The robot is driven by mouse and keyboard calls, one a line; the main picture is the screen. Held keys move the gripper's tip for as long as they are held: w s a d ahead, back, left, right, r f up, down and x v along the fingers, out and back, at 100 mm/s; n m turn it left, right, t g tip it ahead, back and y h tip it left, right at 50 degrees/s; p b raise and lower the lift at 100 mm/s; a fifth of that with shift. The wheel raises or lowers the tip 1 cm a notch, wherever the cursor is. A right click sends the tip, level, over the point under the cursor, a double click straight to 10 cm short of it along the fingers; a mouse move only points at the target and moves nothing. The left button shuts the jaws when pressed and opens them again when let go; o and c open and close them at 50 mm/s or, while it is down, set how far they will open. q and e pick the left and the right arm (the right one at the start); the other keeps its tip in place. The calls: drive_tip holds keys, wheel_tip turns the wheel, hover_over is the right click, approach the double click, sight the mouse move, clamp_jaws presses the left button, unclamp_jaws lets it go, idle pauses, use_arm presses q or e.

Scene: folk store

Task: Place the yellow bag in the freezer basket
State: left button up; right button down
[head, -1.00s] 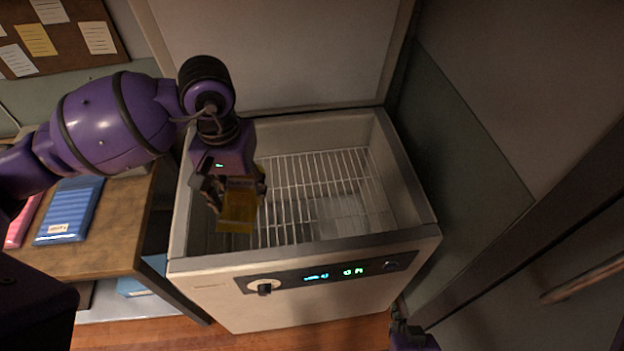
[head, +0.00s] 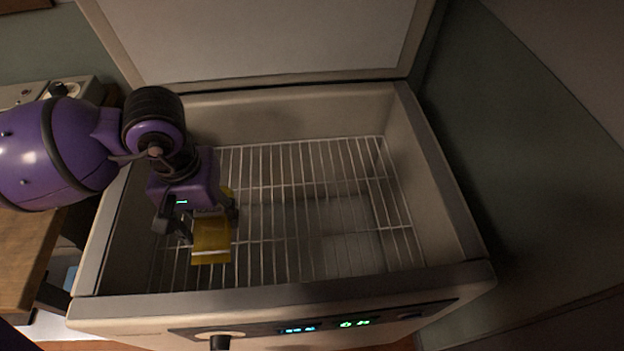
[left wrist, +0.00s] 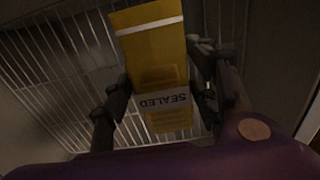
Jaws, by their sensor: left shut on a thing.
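The yellow bag (head: 211,241) hangs in my left gripper (head: 203,226), inside the freezer opening at its left side. In the left wrist view the bag (left wrist: 160,70) shows a white band reading "SEALED", and the fingers of my left gripper (left wrist: 160,95) are closed on its two sides. The wire freezer basket (head: 310,215) lies below the bag. I cannot tell whether the bag's lower end touches the wires. My right gripper is not in view now.
The freezer's lid (head: 250,40) stands open at the back. The freezer rim (head: 290,296) surrounds the opening. The basket's middle and right are empty. A wooden table (head: 25,260) stands at the left.

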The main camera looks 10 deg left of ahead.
use_arm(q)
drive_tip(key=w+d+f, duration=0.3)
drive_tip(key=w+d, duration=0.1)
drive_tip(key=d, duration=0.3)
hover_over(285, 232)
drive_tip(key=a, duration=0.1)
drive_tip(key=f, duration=0.5)
drive_tip(key=shift+s+f+p, duration=0.1)
drive_tip(key=shift+s+p, duration=0.15)
drive_tip(key=shift+p, duration=0.05)
drive_tip(key=shift+w+d+f, duration=0.15)
drive_tip(key=shift+d+f, duration=0.1)
drive_tip(key=shift+f, duration=0.15)
drive_tip(key=shift+w+d+f, duration=0.1)
drive_tip(key=shift+d+f, duration=0.1)
drive_tip(key=shift+f, duration=1.6)
drive_tip(key=shift+f, duration=0.1)
drive_tip(key=o, duration=1.2)
wheel_tip(285, 232, up, 12)
